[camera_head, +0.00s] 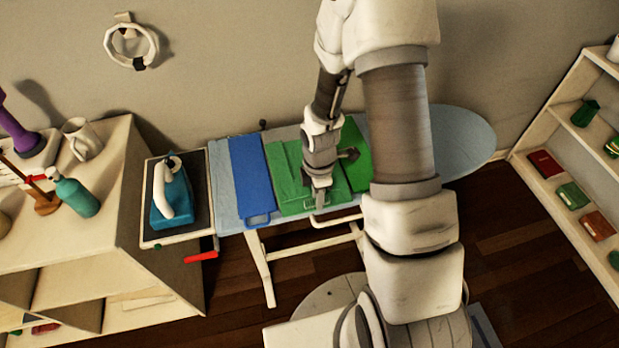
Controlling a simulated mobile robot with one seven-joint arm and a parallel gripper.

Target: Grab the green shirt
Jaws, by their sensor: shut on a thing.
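The green shirt (285,172) lies flat and folded on the light blue ironing board (465,140), in the middle of the view. My gripper (319,204) points down at the shirt's near right part and is shut on its cloth. My arm comes from the right and hides part of the board. The shirt appears to lie on the board still; the exact grip on the cloth is too small to make out.
More green cloth (356,140) shows behind my gripper. A teal iron (173,192) stands at the board's left end. Shelves (75,230) stand left, a bookcase (560,120) right.

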